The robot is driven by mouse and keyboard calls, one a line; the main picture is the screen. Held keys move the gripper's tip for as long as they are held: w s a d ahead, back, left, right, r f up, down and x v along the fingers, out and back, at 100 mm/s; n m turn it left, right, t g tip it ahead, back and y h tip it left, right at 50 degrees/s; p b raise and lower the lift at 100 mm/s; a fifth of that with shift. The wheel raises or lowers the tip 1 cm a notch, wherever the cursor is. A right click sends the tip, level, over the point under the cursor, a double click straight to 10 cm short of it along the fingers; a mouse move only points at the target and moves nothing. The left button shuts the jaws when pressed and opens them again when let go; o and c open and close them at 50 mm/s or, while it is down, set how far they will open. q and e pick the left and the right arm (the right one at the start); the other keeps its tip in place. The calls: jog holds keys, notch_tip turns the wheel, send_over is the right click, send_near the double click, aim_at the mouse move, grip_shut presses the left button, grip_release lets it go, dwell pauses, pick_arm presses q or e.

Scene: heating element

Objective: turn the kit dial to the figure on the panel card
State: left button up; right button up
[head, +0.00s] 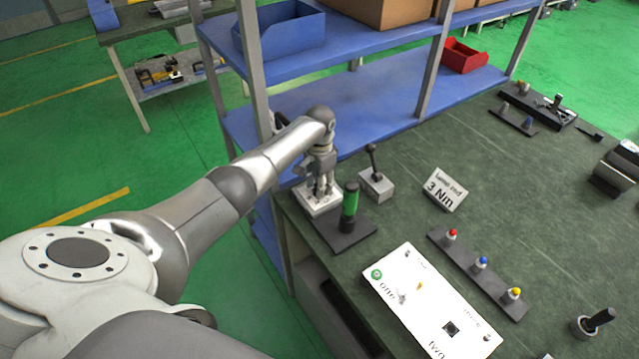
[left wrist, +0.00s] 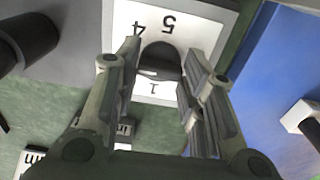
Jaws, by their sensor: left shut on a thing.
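The kit dial (left wrist: 160,62) is a dark round knob on a white plate (left wrist: 208,18) with the figures 4, 5 and 1 readable around it in the left wrist view. Other figures are hidden by the fingers. In the head view the white plate (head: 309,203) sits at the bench's near left corner, under my left gripper (head: 321,188). That gripper points down and is shut on the dial, which is mostly hidden there. The panel card (head: 444,190) stands tilted on the bench and reads "Lamp pod 3 Nm". My right gripper is not in view.
A green and black tool (head: 350,204) stands upright close beside the dial plate. A lever box (head: 376,186) is just behind it. A white panel (head: 425,305) and a strip with coloured knobs (head: 481,265) lie nearer. A blue shelf (head: 350,105) borders the bench.

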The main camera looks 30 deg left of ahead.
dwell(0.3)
pick_arm(q)
jog(key=o, duration=1)
jog(key=shift+r, duration=0.1)
notch_tip(320, 180, up, 12)
jog(key=shift+f, duration=0.1)
dwell(0.3)
